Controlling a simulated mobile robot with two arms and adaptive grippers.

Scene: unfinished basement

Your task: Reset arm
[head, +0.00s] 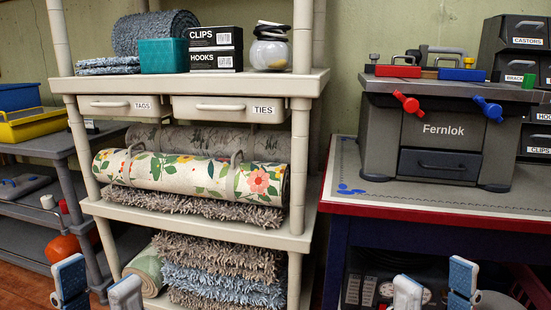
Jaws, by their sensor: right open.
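My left gripper (98,285) shows at the bottom left, in front of the shelf unit's lower left. Its two blue-padded, pale fingers stand apart with nothing between them. My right gripper (435,284) shows at the bottom right, in front of the dark space under the red-edged workbench. Its fingers are also apart and empty. Only the finger ends of both grippers are in view; the arms are out of the picture.
A beige shelf unit (190,83) holds two labelled drawers, a floral roll (190,175) and shaggy mats (220,268). A red-edged workbench (450,211) carries a Fernlok toy bench (437,130) and dark labelled bins (525,45). A grey cart (45,145) stands left.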

